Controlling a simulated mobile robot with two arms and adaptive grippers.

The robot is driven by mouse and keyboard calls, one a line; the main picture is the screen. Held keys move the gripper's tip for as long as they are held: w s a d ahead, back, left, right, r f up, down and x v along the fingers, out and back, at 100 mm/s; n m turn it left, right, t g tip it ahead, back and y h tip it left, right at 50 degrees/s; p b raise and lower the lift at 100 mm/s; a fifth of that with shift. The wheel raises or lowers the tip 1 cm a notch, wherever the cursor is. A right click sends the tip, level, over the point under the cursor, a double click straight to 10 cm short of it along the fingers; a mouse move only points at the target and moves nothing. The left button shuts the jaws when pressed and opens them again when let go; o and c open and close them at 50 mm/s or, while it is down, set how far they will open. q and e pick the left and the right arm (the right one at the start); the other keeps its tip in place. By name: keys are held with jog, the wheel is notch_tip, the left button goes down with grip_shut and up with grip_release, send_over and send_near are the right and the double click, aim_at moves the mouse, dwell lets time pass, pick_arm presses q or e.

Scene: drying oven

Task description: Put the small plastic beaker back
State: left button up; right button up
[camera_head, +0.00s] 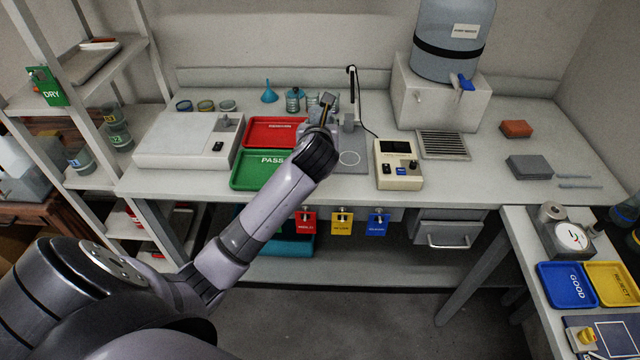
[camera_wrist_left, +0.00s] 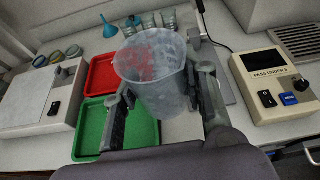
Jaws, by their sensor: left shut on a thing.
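A translucent plastic beaker (camera_wrist_left: 152,68) fills the middle of the left wrist view, upright or slightly tilted, between the two fingers. My left gripper (camera_wrist_left: 163,92) is shut on it from both sides. In the head view my left gripper (camera_head: 326,108) is over the back bench, near the right end of the red tray (camera_head: 262,131). There the arm and gripper mostly hide the beaker. Several glass vessels (camera_head: 292,100) stand in a row at the back of the bench; they also show in the left wrist view (camera_wrist_left: 148,21). My right gripper is not in view.
A green PASS tray (camera_head: 247,184) lies in front of the red one. A white flat device (camera_head: 180,140) is left, a cream meter box (camera_head: 398,165) right. A blue funnel (camera_head: 269,94) and small dishes (camera_head: 205,106) stand behind. The bench right of the grille (camera_head: 441,145) has free room.

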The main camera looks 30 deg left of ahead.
aim_at(320, 189)
pick_arm(q)
notch_tip(320, 189, down, 18)
jog(key=shift+s+d+f+b, duration=0.15)
jog(key=shift+f+b, duration=0.05)
jog(key=shift+b, duration=0.35)
jog(key=o, duration=1.3)
jog(key=shift+f, duration=0.15)
jog(key=shift+r, duration=0.25)
jog(key=v, duration=1.2)
jog(key=shift+f, duration=0.1)
jog(key=shift+f, duration=0.1)
